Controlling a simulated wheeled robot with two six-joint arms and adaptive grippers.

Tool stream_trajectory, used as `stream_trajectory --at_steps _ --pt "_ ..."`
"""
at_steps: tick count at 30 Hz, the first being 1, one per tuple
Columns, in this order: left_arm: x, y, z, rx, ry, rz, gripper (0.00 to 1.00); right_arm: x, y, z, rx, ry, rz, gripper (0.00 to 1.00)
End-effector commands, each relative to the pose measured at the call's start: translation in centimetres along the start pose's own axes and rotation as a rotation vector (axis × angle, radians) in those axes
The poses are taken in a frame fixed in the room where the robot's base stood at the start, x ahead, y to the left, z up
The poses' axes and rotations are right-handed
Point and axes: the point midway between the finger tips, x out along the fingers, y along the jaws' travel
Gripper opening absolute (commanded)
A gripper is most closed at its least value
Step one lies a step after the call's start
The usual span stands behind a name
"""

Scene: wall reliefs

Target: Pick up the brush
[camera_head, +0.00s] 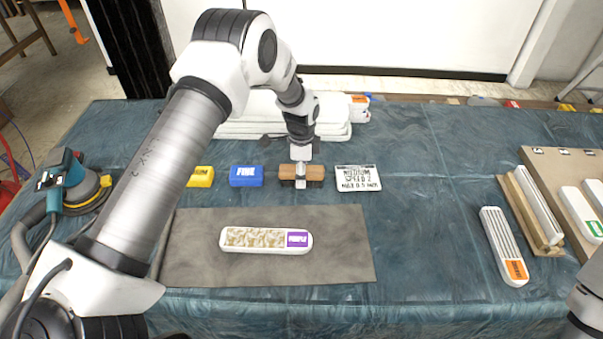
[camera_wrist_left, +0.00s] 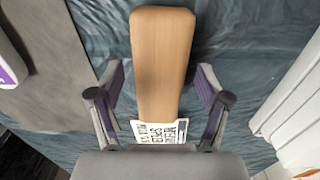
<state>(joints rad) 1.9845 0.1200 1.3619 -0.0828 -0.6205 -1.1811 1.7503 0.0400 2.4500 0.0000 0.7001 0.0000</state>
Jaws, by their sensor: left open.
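The brush, a block with a plain wooden back (camera_head: 316,174), lies on the blue-green cloth in the middle of the head view, partly covered by my left gripper. In the left wrist view its wooden back (camera_wrist_left: 163,50) runs lengthwise up the middle. My left gripper (camera_head: 300,181) is over the brush from above. In the left wrist view its two fingers are apart, one on each side of the brush, with a gap showing on both sides. Whether the fingertips are level with the brush cannot be told. My right gripper is out of view.
A blue block (camera_head: 246,176) and a yellow block (camera_head: 201,177) lie left of the brush. A white label card (camera_head: 358,178) lies close on its right. A grey mat (camera_head: 345,265) with a white purple-tagged piece (camera_head: 240,238) is in front. Long white mouldings (camera_head: 250,130) lie behind.

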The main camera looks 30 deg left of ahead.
Motion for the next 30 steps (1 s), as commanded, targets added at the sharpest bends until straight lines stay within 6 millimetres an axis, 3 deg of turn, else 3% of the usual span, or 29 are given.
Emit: stream_trajectory --at_steps 2,3,8,9,20,28,30 --pt "0.0 0.0 0.0 0.0 0.0 0.0 0.77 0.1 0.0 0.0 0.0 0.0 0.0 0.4" --pt "0.0 0.0 0.0 0.0 0.0 0.0 0.7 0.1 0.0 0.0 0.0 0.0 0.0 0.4" --pt "0.0 0.0 0.0 0.0 0.0 0.001 0.13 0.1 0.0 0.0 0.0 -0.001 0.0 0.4" --pt "0.0 0.0 0.0 0.0 0.0 0.001 0.09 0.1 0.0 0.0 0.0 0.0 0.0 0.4" --pt "-0.2 0.0 0.0 0.0 0.0 0.001 0.08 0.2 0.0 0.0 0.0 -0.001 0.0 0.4" --pt "-3.2 -0.1 0.0 0.001 0.001 -0.002 0.08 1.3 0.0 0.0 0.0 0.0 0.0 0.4" --pt "-3.5 1.0 0.4 0.0 -0.001 0.004 0.08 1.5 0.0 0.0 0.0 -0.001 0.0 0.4"
